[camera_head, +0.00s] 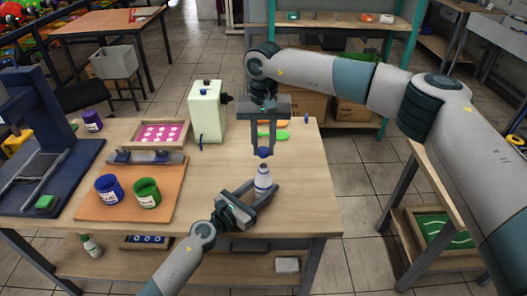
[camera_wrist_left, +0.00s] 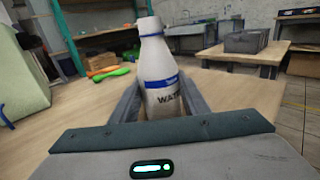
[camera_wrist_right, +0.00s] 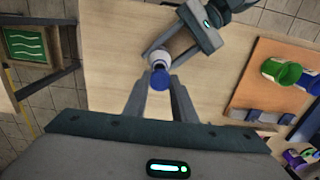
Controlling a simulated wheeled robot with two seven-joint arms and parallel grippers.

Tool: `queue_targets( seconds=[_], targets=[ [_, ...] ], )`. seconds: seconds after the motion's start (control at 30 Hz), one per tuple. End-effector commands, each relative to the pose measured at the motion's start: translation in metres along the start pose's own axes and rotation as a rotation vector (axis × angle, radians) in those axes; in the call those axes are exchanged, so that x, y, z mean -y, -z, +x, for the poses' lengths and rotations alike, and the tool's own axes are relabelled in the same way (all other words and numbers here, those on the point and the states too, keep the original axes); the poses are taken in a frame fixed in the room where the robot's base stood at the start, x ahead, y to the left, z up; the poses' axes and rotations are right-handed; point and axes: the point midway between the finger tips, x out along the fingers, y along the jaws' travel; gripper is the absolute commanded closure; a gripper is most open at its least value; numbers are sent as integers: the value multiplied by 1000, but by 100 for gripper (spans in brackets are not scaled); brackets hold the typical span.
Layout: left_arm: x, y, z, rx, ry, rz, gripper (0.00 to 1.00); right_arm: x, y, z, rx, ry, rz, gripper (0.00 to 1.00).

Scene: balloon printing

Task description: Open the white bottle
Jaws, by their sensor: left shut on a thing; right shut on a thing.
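The white bottle (camera_head: 263,183) stands upright near the table's right front edge, with blue bands and dark lettering. My left gripper (camera_head: 261,190) is shut around its body, seen close in the left wrist view (camera_wrist_left: 160,75). The bottle's white neck is bare. The blue cap (camera_head: 263,152) is off the bottle, a little above its mouth. My right gripper (camera_head: 262,148) points down and is shut on this cap. In the right wrist view the cap (camera_wrist_right: 160,79) sits between the fingertips, with the bottle (camera_wrist_right: 161,57) partly hidden behind it.
A pale green box-shaped device (camera_head: 206,112) stands behind. Blue (camera_head: 108,189) and green (camera_head: 146,193) pots stand on an orange board (camera_head: 130,209) at left. Orange and green flat pieces (camera_head: 273,135) lie behind my right gripper.

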Motion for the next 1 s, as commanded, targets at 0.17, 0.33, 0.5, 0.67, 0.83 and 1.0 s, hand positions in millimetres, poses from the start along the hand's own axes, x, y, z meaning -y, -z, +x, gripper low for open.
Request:
queue_targets(
  seconds=[0.17, 0.33, 0.5, 0.67, 0.83, 1.0],
  targets=[
    [0, 0, 0, -1, -1, 1, 100, 0, 0, -9, 0, 0, 0, 100],
    [0, 0, 0, -1, 0, 1, 100, 0, 0, -9, 0, 0, 0, 100],
    [0, 0, 0, -1, 0, 0, 37, 0, 0, -9, 0, 0, 0, 100],
    [0, 0, 0, 0, 0, 0, 37, 0, 0, -9, 0, -1, 0, 100],
    [0, 0, -2, 0, 0, 0, 37, 0, 0, -9, 0, -1, 0, 100],
    [0, 1, -12, -1, 0, 1, 37, 0, 0, -9, 0, -1, 0, 100]
  ],
)
